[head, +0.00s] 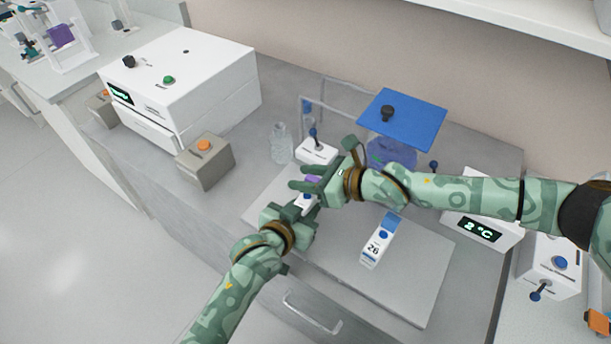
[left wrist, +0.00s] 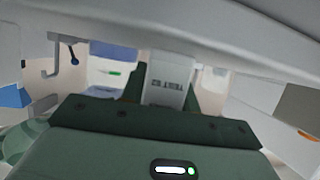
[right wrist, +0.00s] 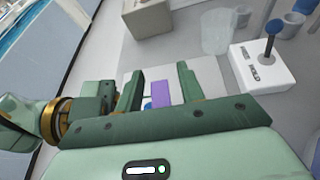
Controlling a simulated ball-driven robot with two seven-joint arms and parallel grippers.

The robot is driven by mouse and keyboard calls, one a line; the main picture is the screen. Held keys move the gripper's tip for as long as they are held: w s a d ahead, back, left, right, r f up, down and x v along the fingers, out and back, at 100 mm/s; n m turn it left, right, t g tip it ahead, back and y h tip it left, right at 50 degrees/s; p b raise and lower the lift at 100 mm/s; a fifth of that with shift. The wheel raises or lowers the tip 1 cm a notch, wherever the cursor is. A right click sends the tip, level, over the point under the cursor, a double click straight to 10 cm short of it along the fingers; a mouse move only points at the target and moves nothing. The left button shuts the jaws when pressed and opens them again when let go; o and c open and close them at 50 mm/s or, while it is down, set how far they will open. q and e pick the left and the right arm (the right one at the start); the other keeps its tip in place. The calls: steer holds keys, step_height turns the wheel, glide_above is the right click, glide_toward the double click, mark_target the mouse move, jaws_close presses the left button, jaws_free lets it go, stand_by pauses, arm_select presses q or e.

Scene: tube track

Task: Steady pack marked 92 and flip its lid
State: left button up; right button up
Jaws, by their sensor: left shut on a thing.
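A white pack with a purple lid (head: 312,179) is mostly hidden between my two grippers in the head view. My left gripper (head: 303,204) is shut on this pack low down. The pack's white face (left wrist: 168,92) stands between the left fingers in the left wrist view; its print is too small to read surely. My right gripper (head: 308,184) is just above and beyond the left one. In the right wrist view its fingers are apart, with the purple lid (right wrist: 160,94) showing between them. Whether they touch it I cannot tell.
A blue-lidded pack marked 26 (head: 376,247) stands on the pale board (head: 420,285), right of my grippers. Close behind are a white switch box (head: 316,151), a glass bottle (head: 281,143) and a blue-topped stand (head: 402,118). The board's front right is clear.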

steer(key=shift+w+a, duration=0.1)
jaws_close()
